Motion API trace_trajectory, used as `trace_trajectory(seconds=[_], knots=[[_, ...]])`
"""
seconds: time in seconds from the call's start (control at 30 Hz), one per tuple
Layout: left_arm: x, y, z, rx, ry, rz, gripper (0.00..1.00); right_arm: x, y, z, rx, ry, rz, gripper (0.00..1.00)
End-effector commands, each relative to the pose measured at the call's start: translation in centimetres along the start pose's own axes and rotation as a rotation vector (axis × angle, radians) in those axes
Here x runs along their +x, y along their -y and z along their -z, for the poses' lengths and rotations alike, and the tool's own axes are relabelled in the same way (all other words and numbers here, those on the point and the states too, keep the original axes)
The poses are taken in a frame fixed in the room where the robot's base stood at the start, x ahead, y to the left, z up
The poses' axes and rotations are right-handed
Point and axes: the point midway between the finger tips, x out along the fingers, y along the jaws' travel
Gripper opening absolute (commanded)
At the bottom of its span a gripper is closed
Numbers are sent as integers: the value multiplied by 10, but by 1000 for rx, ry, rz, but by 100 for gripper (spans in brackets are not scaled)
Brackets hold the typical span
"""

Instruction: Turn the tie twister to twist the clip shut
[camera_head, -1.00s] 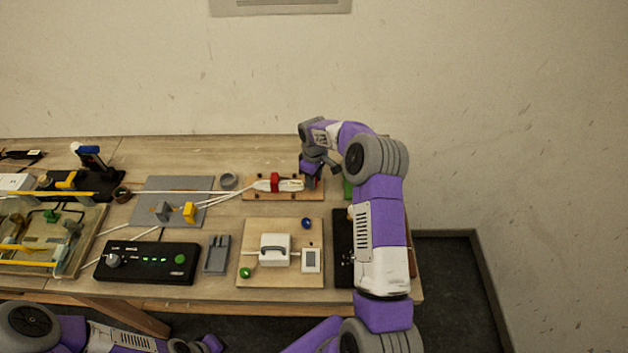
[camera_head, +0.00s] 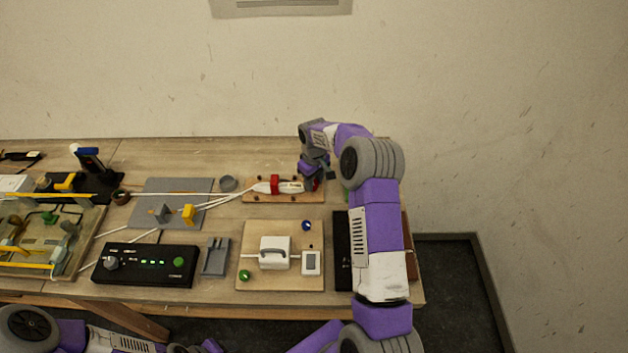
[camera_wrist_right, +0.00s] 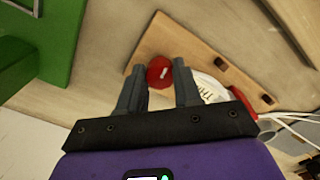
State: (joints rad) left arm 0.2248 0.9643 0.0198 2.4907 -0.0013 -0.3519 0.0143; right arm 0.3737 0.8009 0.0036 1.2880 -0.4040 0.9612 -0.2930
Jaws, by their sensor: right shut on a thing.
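The tie twister, a round red knob with a pale bar on its face (camera_wrist_right: 159,72), sits at the end of a small wooden board (camera_wrist_right: 190,40) in the right wrist view. My right gripper (camera_wrist_right: 157,84) points at it, with one finger on each side, shut on the knob. In the head view my right gripper (camera_head: 314,178) is over the right end of that board (camera_head: 283,198) and hides most of the knob. A white cable piece (camera_head: 290,187) with a red band (camera_head: 273,184) lies on the board; I cannot make out the clip's closure. My left gripper is out of view.
A wooden panel with a white box (camera_head: 273,252) stands in front. A green block (camera_wrist_right: 45,40) is close beside my right gripper. A grey plate with yellow and grey posts (camera_head: 160,191) and a black control box (camera_head: 145,264) are to the left. White cables run left from the board.

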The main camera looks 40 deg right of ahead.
Motion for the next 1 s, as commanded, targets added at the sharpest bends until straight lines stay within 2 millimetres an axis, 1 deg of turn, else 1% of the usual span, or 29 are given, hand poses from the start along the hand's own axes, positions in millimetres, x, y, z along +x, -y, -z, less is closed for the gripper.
trace_trajectory(seconds=[0.03, 0.07, 0.2, 0.23, 0.47, 0.63, 0.77, 1.0], knots=[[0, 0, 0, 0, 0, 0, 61, -1, 0, 1, 3, -3, -1, 3], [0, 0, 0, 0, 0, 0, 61, -1, 0, 1, 3, -3, -1, 36], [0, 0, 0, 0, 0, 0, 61, -1, 0, 0, 2, -2, 0, 58], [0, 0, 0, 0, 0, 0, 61, -1, 0, 0, 2, -2, 0, 59], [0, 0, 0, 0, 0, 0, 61, 0, 0, 0, -3, -1, 1, 59], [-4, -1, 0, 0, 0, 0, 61, 0, 0, 0, -80, -1, 3, 59], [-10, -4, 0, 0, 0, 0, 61, -1, 0, 0, -228, 0, 3, 59], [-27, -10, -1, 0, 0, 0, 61, -2, -2, 0, -587, -1, 4, 59]])
